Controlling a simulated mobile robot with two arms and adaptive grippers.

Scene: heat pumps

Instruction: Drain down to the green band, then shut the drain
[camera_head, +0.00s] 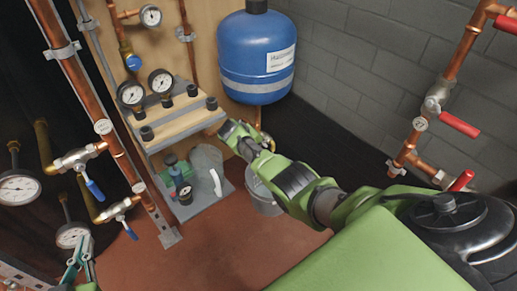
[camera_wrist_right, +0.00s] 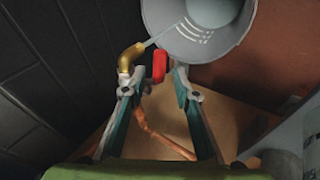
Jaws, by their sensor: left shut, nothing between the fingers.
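In the right wrist view, a brass drain spout (camera_wrist_right: 131,57) lets a pale stream run into a grey bucket (camera_wrist_right: 200,25). A red drain handle (camera_wrist_right: 159,66) sits between the fingertips of my right gripper (camera_wrist_right: 158,84). The fingers stand apart on either side of it, with gaps showing. In the head view the bucket (camera_head: 264,200) is partly behind my right arm, and the spout and handle cannot be made out. My left gripper (camera_head: 77,262) is shut and empty at lower left. Pressure gauges (camera_head: 131,94) (camera_head: 160,80) show, but no green band is readable.
A blue tank (camera_head: 256,56) hangs on the wall above the bucket. Copper pipes with blue-handled valves (camera_head: 92,187) and more gauges (camera_head: 18,187) stand at left. Red-handled valves (camera_head: 459,125) stand at right. A grey pump (camera_head: 206,165) is on a low ledge. Reddish floor is open in front.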

